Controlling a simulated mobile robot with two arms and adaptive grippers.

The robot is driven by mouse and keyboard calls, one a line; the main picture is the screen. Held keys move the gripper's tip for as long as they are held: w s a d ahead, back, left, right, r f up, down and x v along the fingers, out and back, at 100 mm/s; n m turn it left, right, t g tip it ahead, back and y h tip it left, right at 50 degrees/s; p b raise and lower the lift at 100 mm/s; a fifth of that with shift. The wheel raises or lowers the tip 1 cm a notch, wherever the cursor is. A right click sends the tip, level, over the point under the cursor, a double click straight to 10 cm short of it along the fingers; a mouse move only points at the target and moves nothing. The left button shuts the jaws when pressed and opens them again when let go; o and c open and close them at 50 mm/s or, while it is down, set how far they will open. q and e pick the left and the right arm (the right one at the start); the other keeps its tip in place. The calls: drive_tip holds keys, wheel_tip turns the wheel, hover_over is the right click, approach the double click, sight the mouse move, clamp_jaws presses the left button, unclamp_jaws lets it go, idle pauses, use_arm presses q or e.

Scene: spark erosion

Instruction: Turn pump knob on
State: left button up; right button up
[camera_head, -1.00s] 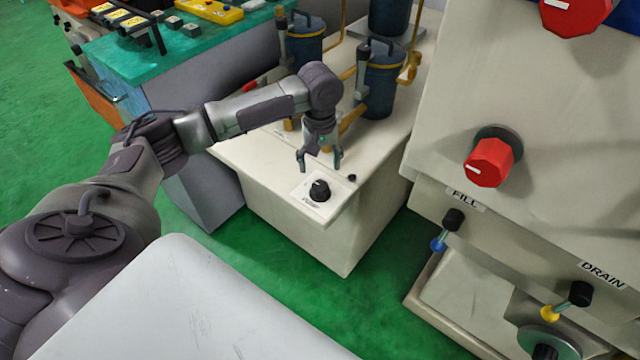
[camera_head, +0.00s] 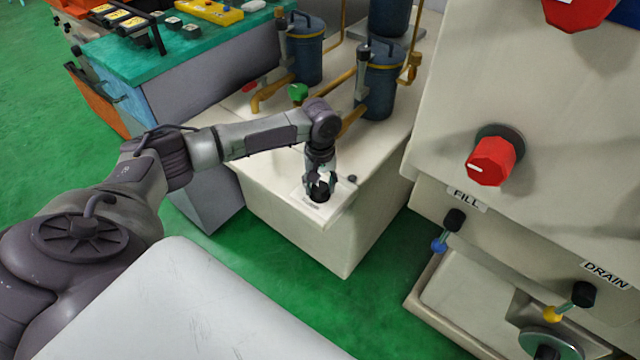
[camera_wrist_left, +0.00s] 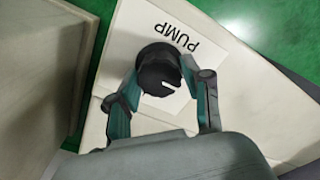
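The black pump knob (camera_wrist_left: 158,69) sits on a white label reading PUMP (camera_wrist_left: 190,45) in the left wrist view. In the head view the knob (camera_head: 319,195) is on the front corner of the cream cabinet top and is partly covered by my left gripper (camera_head: 319,188). My left gripper also shows in the left wrist view (camera_wrist_left: 162,88), with its fingers apart on either side of the knob. I cannot tell whether the fingers touch it. My right gripper is not in view.
Blue canisters (camera_head: 382,85) and yellow pipes stand behind on the cabinet (camera_head: 290,225). A large cream machine with a red knob (camera_head: 491,161) and FILL and DRAIN levers is at the right. Green floor (camera_head: 385,285) lies between them.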

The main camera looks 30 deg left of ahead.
use_arm(q)
drive_tip(key=c, duration=0.6)
drive_tip(key=shift+o, duration=0.2)
drive_tip(key=m+p, duration=0.2)
drive_tip(key=p, duration=0.1)
drive_tip(key=m+p, duration=0.1)
drive_tip(key=p, duration=0.3)
drive_tip(key=shift+r+m, duration=0.3)
drive_tip(key=shift+m, duration=0.1)
drive_tip(key=shift+f+m+p, duration=0.1)
drive_tip(key=shift+m+p, duration=0.4)
drive_tip(key=shift+p, duration=0.05)
drive_tip(key=m+p, duration=0.1)
drive_tip(key=m, duration=0.1)
drive_tip(key=shift+m, duration=0.3)
drive_tip(key=m+p, duration=0.1)
drive_tip(key=m, duration=0.2)
drive_tip(key=shift+f+m+p, duration=0.1)
drive_tip(key=shift+m+p, duration=0.2)
drive_tip(key=shift+p, duration=0.1)
drive_tip(key=m, duration=0.3)
drive_tip(key=shift+p, duration=0.35)
drive_tip(key=shift+f+m, duration=0.1)
drive_tip(key=shift+m, duration=1.7)
drive_tip(key=shift+m, duration=0.3)
